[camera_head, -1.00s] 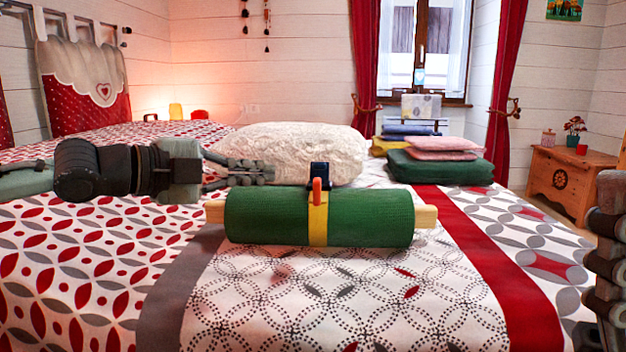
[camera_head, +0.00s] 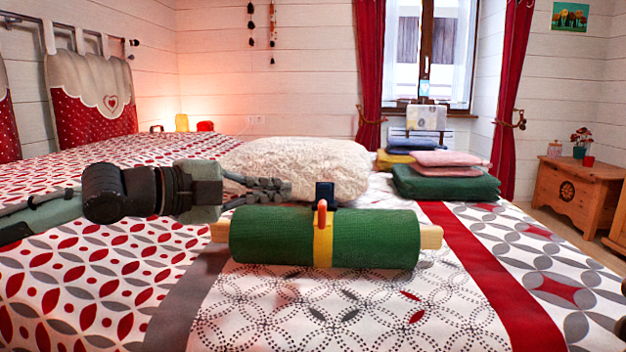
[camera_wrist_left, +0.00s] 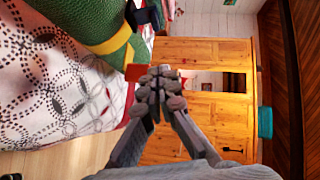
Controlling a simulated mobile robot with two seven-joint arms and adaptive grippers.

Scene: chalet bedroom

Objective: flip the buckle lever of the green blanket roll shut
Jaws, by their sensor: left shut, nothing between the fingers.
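The green blanket roll (camera_head: 375,238) lies across the bed, with a yellow strap (camera_head: 323,250) around its middle. A dark blue buckle block (camera_head: 325,191) stands on top, and the orange-red lever (camera_head: 321,214) sticks up in front of it. My left gripper (camera_head: 288,190) is shut and empty, just left of the buckle at about its height. In the left wrist view, the shut fingertips (camera_wrist_left: 160,84) are close to the orange lever (camera_wrist_left: 135,72); whether they touch it I cannot tell. My right gripper is not recognisable in view.
A fluffy cream pillow (camera_head: 298,163) lies behind the roll and my left gripper. Folded blankets and cushions (camera_head: 445,182) are stacked behind to the right. The patterned bedspread in front of the roll (camera_head: 350,308) is clear. A wooden chest (camera_head: 570,183) stands at the right.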

